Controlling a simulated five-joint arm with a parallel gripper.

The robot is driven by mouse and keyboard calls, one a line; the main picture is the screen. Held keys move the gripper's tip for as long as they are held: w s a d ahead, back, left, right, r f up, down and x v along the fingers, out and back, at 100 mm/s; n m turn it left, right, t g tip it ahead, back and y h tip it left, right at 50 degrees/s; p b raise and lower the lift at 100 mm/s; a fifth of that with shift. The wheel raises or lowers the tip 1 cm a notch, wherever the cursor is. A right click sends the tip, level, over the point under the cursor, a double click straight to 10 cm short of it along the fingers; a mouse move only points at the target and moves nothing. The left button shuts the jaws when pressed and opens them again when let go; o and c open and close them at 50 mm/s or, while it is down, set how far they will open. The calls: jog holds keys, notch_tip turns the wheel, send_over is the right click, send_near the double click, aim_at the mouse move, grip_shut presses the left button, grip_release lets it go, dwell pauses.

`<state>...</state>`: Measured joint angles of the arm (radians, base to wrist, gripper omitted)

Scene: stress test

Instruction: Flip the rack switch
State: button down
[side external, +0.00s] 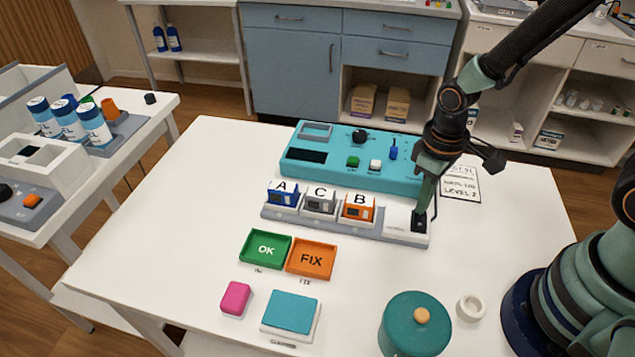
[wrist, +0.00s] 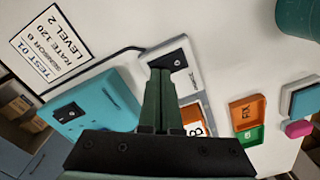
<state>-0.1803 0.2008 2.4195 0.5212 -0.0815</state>
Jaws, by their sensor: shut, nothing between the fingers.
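The grey rack (side external: 340,228) lies across the middle of the white table and holds small blocks marked A (side external: 284,197), C (side external: 320,203) and B (side external: 358,209). At its right end is a white housing (side external: 399,218) with the black rack switch (side external: 419,223). The switch also shows in the wrist view (wrist: 178,59), just beyond my fingertips. My gripper (side external: 424,207) is shut and empty, pointing down at the switch. Its fingertips (wrist: 160,72) overlap the housing in the picture. I cannot tell whether they touch the switch, or which way it is set.
A teal control panel (side external: 300,169) stands behind the rack, with a printed card (side external: 461,184) to its right. Green OK (side external: 265,250) and orange FIX (side external: 311,259) trays lie in front. A teal round container (side external: 400,335) and a small white cup (side external: 471,307) stand at front right. The table's left side is clear.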

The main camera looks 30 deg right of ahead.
jog(key=shift+f, duration=0.45)
dwell(0.3)
jog(key=shift+r, duration=3.55)
jog(key=d+r+m+t, duration=0.1)
jog(key=d+r+t, duration=0.1)
jog(key=r, duration=0.5)
jog(key=d+r+m+t, duration=0.2)
jog(key=d+r+t, duration=0.1)
jog(key=r, duration=0.4)
jog(key=shift+w+t, duration=0.2)
jog(key=shift+t, duration=0.1)
